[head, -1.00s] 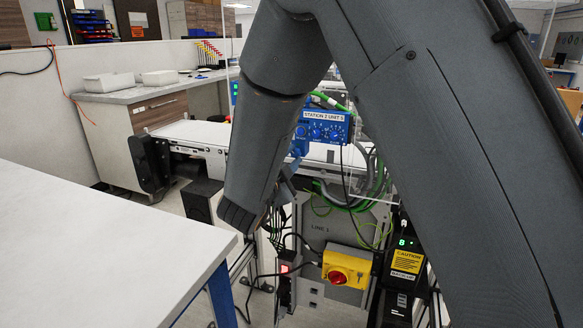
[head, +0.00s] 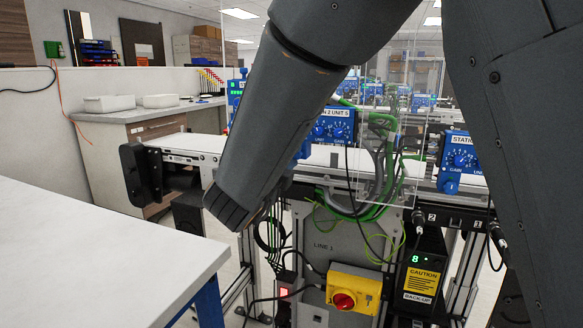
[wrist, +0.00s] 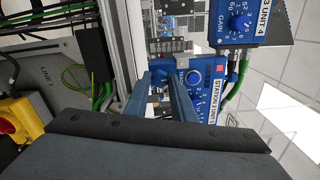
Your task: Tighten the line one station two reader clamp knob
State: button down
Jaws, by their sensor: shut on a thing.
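The blue station two reader unit (head: 333,130), mounted above the line one belt, is partly covered by my arm in the head view. It also shows sideways in the wrist view (wrist: 207,97), with its dials and label. My gripper (wrist: 164,82) is at the clamp side of this unit, its two blue-grey fingers close together. It is shut on the clamp knob, which is mostly hidden between the fingers. In the head view, my forearm hides the gripper and most of the knob. The knob's turn and tightness cannot be told.
A clear panel (head: 385,150) stands beside the unit, with green and grey cables (head: 378,185) hanging below. A yellow box with a red switch (head: 353,292) and a black back-up unit (head: 420,275) are lower down. A white table (head: 80,250) is at left.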

jog(key=shift+m, duration=0.3)
jog(key=c, duration=1.5)
grip_release()
jog(key=shift+s, duration=0.1)
jog(key=b+v, duration=0.1)
jog(key=v, duration=0.6)
jog(key=shift+s+a+r, duration=0.1)
jog(key=shift+s, duration=0.2)
jog(key=shift+w, duration=0.1)
